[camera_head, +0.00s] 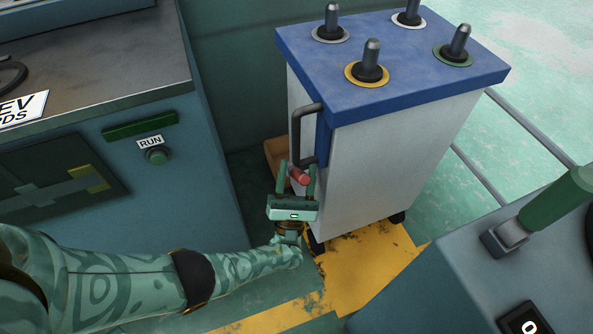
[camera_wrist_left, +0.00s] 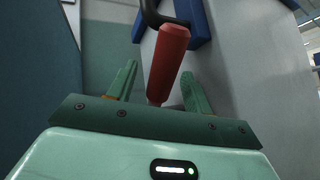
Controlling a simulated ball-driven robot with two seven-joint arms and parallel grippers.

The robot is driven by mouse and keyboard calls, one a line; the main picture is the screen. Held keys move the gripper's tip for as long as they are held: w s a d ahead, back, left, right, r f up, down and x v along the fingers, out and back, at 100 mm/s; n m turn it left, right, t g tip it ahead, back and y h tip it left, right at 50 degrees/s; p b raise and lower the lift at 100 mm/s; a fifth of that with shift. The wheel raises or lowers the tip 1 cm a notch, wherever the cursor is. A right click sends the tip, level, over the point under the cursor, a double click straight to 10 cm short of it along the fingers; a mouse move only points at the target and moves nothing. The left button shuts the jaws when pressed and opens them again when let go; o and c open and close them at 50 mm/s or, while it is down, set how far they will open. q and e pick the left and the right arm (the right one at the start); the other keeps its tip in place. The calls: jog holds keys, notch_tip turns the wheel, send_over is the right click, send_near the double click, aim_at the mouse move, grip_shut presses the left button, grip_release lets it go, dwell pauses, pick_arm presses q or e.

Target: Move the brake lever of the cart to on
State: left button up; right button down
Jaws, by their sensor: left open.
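The cart (camera_head: 368,170) is a white box with a blue top, standing in the middle of the head view. Its brake lever (camera_head: 300,176) has a red grip and sits low at the cart's near left edge, below the dark handle. In the left wrist view the red lever (camera_wrist_left: 168,62) stands between the two fingers. My left gripper (camera_head: 297,172) is open, with a green finger on either side of the lever; I cannot tell whether either finger touches it. The lever's lower end is hidden behind the gripper body in the wrist view. My right gripper is not in view.
The dark cart handle (camera_head: 301,136) is just above my left gripper. Several pegs in coloured rings stand on the cart's blue top (camera_head: 400,62). A machine with a green-handled lever (camera_head: 558,205) is at lower right.

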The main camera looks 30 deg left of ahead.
pick_arm(q)
jog(key=s+d+f+p, duration=0.1)
jog(key=s+d, duration=0.1)
jog(key=s, duration=0.4)
jog(key=s+d+f+p, duration=0.1)
jog(key=s+d, duration=0.1)
jog(key=s, duration=0.5)
jog(key=shift+s+d+p, duration=0.2)
jog(key=shift+d+p, duration=0.1)
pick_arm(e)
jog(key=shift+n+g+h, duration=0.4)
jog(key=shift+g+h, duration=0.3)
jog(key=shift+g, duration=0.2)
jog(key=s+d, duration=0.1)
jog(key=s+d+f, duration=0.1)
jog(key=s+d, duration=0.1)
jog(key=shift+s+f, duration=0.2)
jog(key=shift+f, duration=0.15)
